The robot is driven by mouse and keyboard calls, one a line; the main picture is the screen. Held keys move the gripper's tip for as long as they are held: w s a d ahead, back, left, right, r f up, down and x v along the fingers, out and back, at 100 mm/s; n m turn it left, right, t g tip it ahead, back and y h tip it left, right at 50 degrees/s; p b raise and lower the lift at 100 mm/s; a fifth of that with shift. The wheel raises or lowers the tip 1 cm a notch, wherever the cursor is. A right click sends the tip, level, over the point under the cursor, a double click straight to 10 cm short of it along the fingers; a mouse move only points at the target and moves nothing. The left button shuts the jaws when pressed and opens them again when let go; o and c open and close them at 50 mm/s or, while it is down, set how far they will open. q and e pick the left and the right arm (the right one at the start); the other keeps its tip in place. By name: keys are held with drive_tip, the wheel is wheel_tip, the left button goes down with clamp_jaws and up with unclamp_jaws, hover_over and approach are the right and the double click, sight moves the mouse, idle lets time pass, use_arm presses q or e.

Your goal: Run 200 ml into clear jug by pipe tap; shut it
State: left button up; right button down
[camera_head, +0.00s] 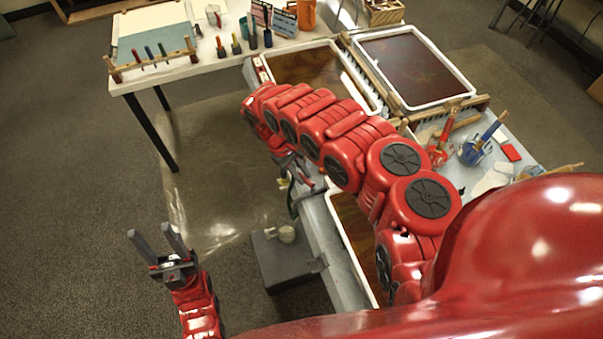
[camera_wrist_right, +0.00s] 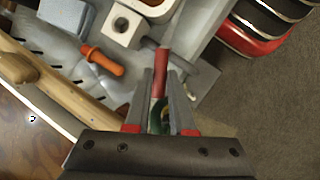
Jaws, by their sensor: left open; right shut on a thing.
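My right gripper (camera_wrist_right: 160,78) is shut on a red handle (camera_wrist_right: 161,58), which looks like the pipe tap's lever, in the right wrist view. Part of a green hose or pipe (camera_wrist_right: 155,118) shows between the fingers; it also shows in the head view (camera_head: 292,205) at the trough's left side. The tap body is mostly hidden. A small, pale clear jug (camera_head: 287,233) stands on a grey stand (camera_head: 285,262) below the hose. Its level and markings are too small to read. My left gripper (camera_head: 160,246) is open and empty over the floor, left of the stand.
Marbling trays (camera_head: 350,240) line the long bench, partly behind my right arm. A white table (camera_head: 125,84) with combs and bottles stands at the upper left. In the wrist view, an orange-handled tool (camera_wrist_right: 101,59) and a holed white block (camera_wrist_right: 124,24) lie near the tap. Floor is clear at left.

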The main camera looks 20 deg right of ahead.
idle(0.8)
drive_tip(key=m+b, duration=0.2)
drive_tip(key=d+m+g+y+b, duration=0.1)
drive_tip(key=shift+w+f+b, duration=0.35)
drive_tip(key=shift+w+d+r+m+b, duration=0.1)
drive_tip(key=shift+d+m+b, duration=0.2)
drive_tip(key=shift+m, duration=0.4)
drive_tip(key=shift+d+r+m+y, duration=0.15)
drive_tip(key=shift+r+m+y, duration=0.1)
drive_tip(key=shift+m+y, duration=0.25)
drive_tip(key=c, duration=0.8)
unclamp_jaws()
drive_tip(key=shift+o, duration=0.2)
